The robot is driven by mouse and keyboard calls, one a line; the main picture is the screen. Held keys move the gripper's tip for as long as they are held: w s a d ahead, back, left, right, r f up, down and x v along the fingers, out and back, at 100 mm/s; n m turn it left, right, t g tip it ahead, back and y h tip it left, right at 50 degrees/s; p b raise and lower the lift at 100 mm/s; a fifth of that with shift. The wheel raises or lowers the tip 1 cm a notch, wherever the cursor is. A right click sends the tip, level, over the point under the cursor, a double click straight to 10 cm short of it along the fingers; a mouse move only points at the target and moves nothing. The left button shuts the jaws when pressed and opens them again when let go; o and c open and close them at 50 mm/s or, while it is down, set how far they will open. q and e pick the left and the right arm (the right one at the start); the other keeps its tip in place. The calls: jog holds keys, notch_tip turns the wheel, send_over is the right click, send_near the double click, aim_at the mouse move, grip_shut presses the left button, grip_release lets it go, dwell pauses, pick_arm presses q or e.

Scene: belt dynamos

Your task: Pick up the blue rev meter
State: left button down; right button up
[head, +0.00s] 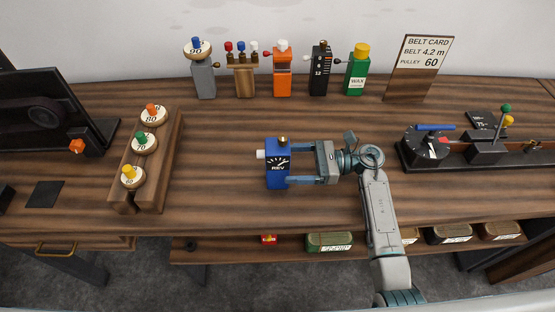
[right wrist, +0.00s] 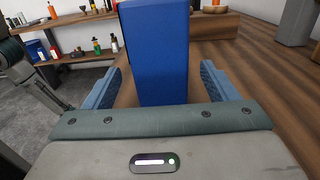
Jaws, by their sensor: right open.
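The blue rev meter (head: 278,164) stands upright on the wooden bench, with a dial marked REV on its front, a white knob on its left side and a brass knob on top. My right gripper (head: 289,165) reaches it from the right in the head view, its fingers at the meter's right side. In the right wrist view the meter (right wrist: 156,52) stands between the two open fingers (right wrist: 158,85), with a gap visible on each side. My left gripper is not in view.
A wooden rack (head: 173,142) with numbered pulleys stands to the left. At the back are an orange block (head: 282,83), a black block (head: 319,80), a green WAX container (head: 356,78) and a belt card (head: 415,68). A dial device (head: 424,148) sits to the right. Bench around the meter is clear.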

aim_at(278, 164)
jog(key=shift+a+r+p, duration=0.2)
jog(key=shift+a+p, duration=0.3)
jog(key=shift+a, duration=0.05)
jog(key=shift+a+r+p, duration=0.15)
jog(key=shift+a+p, duration=0.3)
jog(key=shift+a, duration=0.1)
jog(key=shift+a+f+p, duration=0.15)
jog(key=shift+a+p, duration=0.35)
jog(key=shift+a, duration=0.5)
jog(key=shift+a+f, duration=0.1)
jog(key=shift+a, duration=0.1)
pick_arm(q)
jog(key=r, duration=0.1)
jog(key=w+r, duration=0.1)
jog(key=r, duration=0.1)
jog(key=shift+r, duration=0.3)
pick_arm(e)
jog(key=c, duration=1.5)
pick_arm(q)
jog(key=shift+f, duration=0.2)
pick_arm(e)
jog(key=shift+c, duration=0.2)
